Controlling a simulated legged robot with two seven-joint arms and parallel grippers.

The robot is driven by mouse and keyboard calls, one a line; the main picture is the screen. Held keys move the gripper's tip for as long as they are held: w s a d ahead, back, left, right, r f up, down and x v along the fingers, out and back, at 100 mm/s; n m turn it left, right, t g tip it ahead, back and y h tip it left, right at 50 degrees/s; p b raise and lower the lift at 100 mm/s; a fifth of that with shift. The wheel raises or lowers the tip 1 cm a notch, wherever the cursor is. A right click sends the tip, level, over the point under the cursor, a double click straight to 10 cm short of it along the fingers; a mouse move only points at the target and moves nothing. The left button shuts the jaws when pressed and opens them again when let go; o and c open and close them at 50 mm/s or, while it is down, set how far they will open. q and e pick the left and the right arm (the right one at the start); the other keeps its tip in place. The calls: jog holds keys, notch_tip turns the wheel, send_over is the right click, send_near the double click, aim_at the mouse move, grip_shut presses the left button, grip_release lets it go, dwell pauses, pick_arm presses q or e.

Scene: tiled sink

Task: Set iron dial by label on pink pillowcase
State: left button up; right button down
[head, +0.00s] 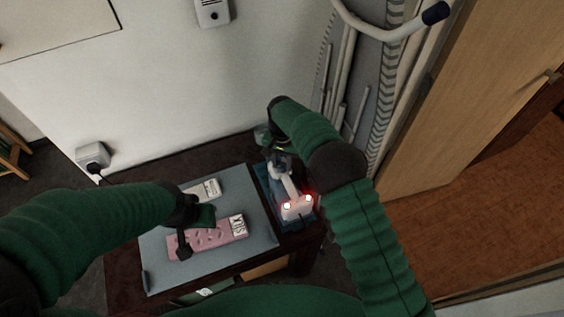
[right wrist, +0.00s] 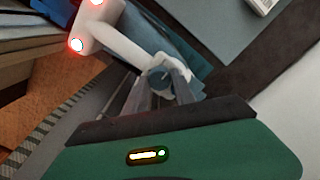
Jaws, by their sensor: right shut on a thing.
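The pink pillowcase (head: 208,239) lies folded on the grey-blue mat, with a white label (head: 238,226) at its right end bearing dark print. The iron (head: 297,207), white and blue with two glowing red-white lights, stands on a blue pad at the table's right; its white body also shows in the right wrist view (right wrist: 125,45). My right gripper (right wrist: 165,92) is shut on the iron's round blue-grey dial (right wrist: 160,78); its fingers partly hide the dial. My left gripper (head: 185,246) is over the pillowcase; its finger gap is unclear.
The grey-blue mat (head: 165,275) covers much of the dark table (head: 125,275). A pale labelled item (head: 205,189) lies on the mat's far part. A wall socket (head: 93,155) is at the left. A folded ironing board (head: 385,70) leans at the back right.

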aim_at(281, 165)
jog(key=shift+m, duration=0.6)
jog(key=shift+a, duration=0.1)
jog(key=c, duration=1)
grip_release()
jog(key=shift+s, duration=0.1)
jog(key=shift+c, duration=0.2)
notch_tip(281, 165, up, 17)
jog(key=shift+b, duration=0.45)
jog(key=shift+f, duration=0.1)
